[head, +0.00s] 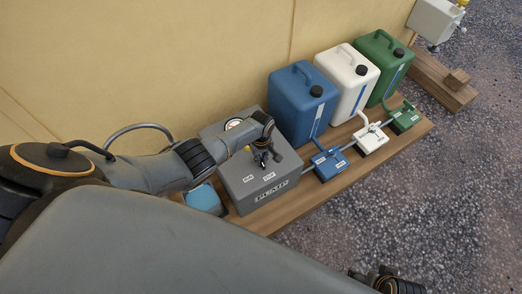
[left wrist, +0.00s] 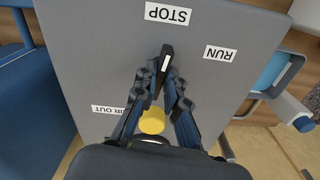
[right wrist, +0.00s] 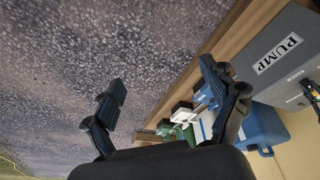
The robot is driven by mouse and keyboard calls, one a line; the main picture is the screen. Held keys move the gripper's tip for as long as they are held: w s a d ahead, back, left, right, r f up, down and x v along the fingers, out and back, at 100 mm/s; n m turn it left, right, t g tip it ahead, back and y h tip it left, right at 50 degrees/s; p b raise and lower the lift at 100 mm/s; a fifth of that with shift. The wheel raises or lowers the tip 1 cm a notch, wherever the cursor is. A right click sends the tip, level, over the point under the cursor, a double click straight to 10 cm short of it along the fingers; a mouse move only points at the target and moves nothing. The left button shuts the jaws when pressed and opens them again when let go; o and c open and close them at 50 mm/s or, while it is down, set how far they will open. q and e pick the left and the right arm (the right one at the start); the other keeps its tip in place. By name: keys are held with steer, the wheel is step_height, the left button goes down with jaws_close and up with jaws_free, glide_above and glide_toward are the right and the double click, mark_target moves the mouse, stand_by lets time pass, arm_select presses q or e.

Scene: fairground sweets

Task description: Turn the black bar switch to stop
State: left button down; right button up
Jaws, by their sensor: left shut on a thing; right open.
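The black bar switch (left wrist: 166,62) stands on the top of the grey pump box (head: 238,180). In the left wrist view its end with the white line points up at the STOP label (left wrist: 167,14), tilted slightly right. In the head view the left gripper (head: 264,158) is over the box. My right gripper (right wrist: 165,92) is open and empty above the gravel.
A yellow knob (left wrist: 152,121) is just behind the left fingers. Blue (head: 300,105), white (head: 345,75) and green (head: 380,60) canisters stand right of the pump on a wooden board (head: 290,205), with small matching boxes before them. A tan wall is behind; gravel in front is clear.

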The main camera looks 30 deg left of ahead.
arm_select(q)
steer(key=shift+n, duration=1)
arm_select(e)
steer(key=shift+f, duration=1.4)
arm_select(q)
steer(key=c, duration=1.4)
jaws_free()
arm_select(e)
steer(key=shift+s, duration=0.1)
arm_select(q)
steer(key=shift+w+r, duration=0.1)
steer(key=shift+r, duration=0.5)
step_height(320, 180, up, 11)
steer(key=shift+f, duration=0.15)
